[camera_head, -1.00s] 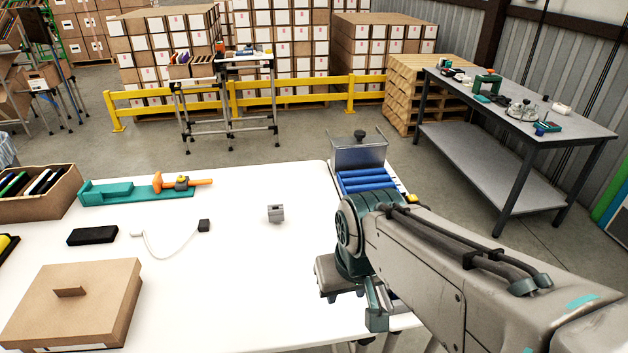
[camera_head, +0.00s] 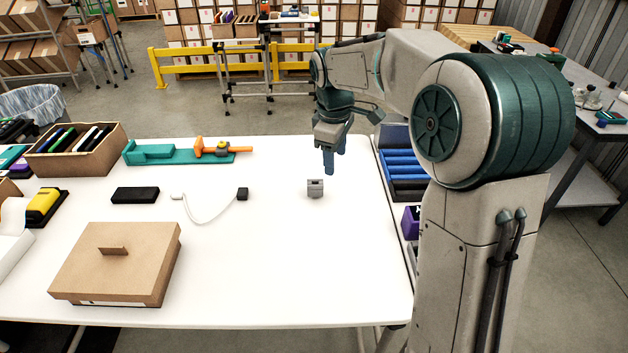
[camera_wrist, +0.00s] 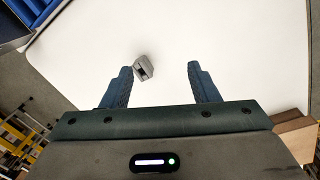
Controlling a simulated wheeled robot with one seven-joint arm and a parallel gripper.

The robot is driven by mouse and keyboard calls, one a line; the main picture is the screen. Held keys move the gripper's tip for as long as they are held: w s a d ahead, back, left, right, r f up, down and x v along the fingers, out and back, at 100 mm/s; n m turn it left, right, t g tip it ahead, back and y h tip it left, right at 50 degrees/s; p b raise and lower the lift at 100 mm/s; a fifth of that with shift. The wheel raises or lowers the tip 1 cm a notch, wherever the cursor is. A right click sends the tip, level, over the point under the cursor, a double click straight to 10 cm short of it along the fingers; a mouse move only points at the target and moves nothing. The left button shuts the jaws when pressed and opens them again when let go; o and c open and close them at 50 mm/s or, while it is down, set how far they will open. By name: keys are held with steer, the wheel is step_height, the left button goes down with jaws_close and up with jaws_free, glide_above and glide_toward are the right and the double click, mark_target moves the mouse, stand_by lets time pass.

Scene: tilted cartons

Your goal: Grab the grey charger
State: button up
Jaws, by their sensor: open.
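The grey charger (camera_head: 315,188) is a small grey block on the white table (camera_head: 280,260), right of the middle. It also shows in the wrist view (camera_wrist: 144,67), close to the tip of the left finger and slightly beyond it. My gripper (camera_head: 329,168) is above the table, just behind the charger in the head view, with its fingers pointing down. In the wrist view my gripper (camera_wrist: 161,68) is open, with white table showing between its two fingers. Nothing is held. I cannot tell how high the fingertips are above the table.
A white cable with a black plug (camera_head: 242,194) lies left of the charger, then a black box (camera_head: 135,195). A cardboard box (camera_head: 118,262) sits front left. A teal holder (camera_head: 150,153) is at the back. Blue rollers (camera_head: 402,163) stand at the right edge. Table around the charger is clear.

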mark_target(313, 189)
steer(key=w+a+f+n+g, duration=0.1)
steer(key=w+a+f+n, duration=0.4)
steer(key=w, duration=0.5)
steer(key=shift+y, duration=0.4)
steer(key=f, duration=0.5)
steer(key=f+p, duration=0.1)
steer(key=f, duration=0.2)
steer(key=shift+s+d+f, duration=0.2)
steer(key=shift+d+f, duration=0.05)
steer(key=shift+f, duration=0.05)
steer(key=shift+s+a+f+p, duration=0.1)
steer(key=shift+f+p, duration=0.25)
steer(key=shift+f, duration=1)
steer(key=shift+s+f+p, duration=0.1)
steer(key=shift+f+p, duration=0.25)
steer(key=shift+f, duration=0.95)
steer(key=c, duration=1.1)
